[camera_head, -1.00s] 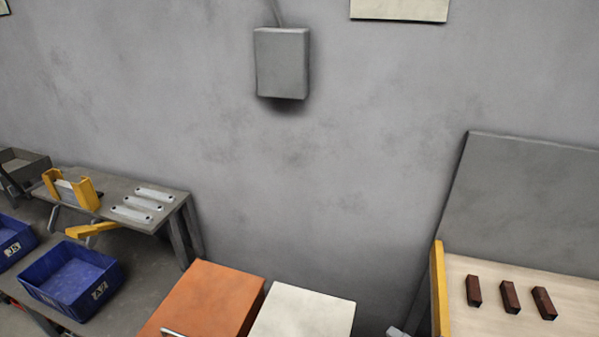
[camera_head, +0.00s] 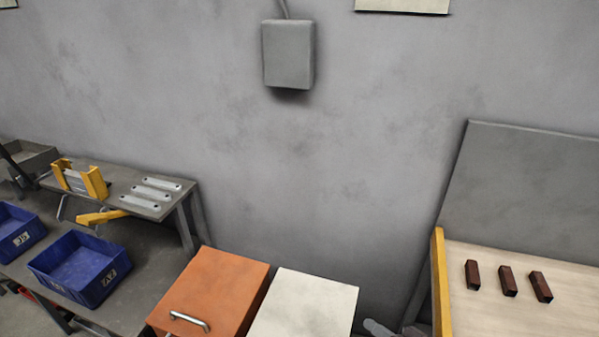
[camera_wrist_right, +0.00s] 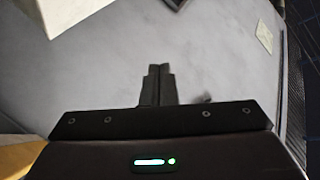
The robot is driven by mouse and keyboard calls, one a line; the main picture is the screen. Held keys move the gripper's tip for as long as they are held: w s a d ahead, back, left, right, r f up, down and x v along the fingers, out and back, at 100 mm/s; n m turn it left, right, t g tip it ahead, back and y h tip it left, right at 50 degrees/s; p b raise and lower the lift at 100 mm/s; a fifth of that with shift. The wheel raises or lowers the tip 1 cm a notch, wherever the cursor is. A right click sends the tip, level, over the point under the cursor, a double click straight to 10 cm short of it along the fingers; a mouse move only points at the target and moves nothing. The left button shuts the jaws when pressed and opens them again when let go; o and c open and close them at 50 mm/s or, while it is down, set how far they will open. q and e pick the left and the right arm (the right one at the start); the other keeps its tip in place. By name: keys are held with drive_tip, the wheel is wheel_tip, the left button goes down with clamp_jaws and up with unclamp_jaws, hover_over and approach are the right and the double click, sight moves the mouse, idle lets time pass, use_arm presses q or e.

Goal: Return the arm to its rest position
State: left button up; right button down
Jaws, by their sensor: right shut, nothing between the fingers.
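My right gripper (camera_wrist_right: 160,70) shows in the right wrist view with its two dark fingers together and nothing between them. Wall fills most of the view beyond the fingertips. In the head view only a small grey part of the right gripper (camera_head: 378,328) shows at the bottom edge, between the white-topped block and the wooden-topped table. It looks apart from both, though its distance from them is hard to judge. My left gripper is in neither view.
An orange cabinet (camera_head: 222,283) and a white-topped block (camera_head: 310,305) stand at bottom centre. Left, a grey bench holds blue bins (camera_head: 80,265) and a raised shelf with metal brackets (camera_head: 150,195). Right, a pale table (camera_head: 500,315) carries brown blocks (camera_head: 508,281).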

drive_tip(key=s+d+r+n+g+h, duration=0.1)
drive_tip(key=s+r+g+h, duration=0.1)
drive_tip(key=s+g+h, duration=0.4)
drive_tip(key=s+d+r+n+g+h, duration=0.15)
drive_tip(key=s+h, duration=0.25)
drive_tip(key=s, duration=0.4)
wheel_tip(320, 180, down, 29)
drive_tip(key=g, duration=0.2)
drive_tip(key=s+d+f, duration=0.2)
drive_tip(key=s+f, duration=0.8)
drive_tip(key=s+d+f+g, duration=0.1)
drive_tip(key=s+d+f, duration=0.1)
drive_tip(key=s+f, duration=0.7)
drive_tip(key=shift+s+f+n, duration=0.35)
drive_tip(key=shift+s+f, duration=0.05)
drive_tip(key=shift+s, duration=0.75)
